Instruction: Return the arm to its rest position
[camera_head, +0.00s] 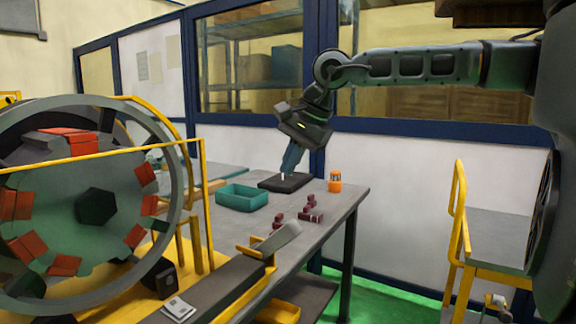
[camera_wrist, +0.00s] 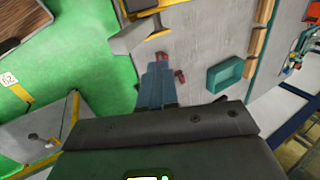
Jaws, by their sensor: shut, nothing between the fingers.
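My gripper (camera_head: 284,173) is shut and empty. In the head view it points down at the far part of the grey table (camera_head: 338,207), with its tip over or near a dark flat pad (camera_head: 298,181); I cannot tell whether they touch. My arm reaches in from the right at upper height, bent down at the wrist. In the wrist view the closed fingers (camera_wrist: 158,72) show in the middle, with dark red pieces (camera_wrist: 180,74) beyond and beside them.
A teal bin (camera_head: 243,197), an orange container (camera_head: 335,182) and several dark red blocks (camera_head: 311,214) are on the table. A large stator ring (camera_head: 95,205) with a yellow rail stands left. A yellow-railed cart (camera_head: 497,236) is at right. A window wall stands behind.

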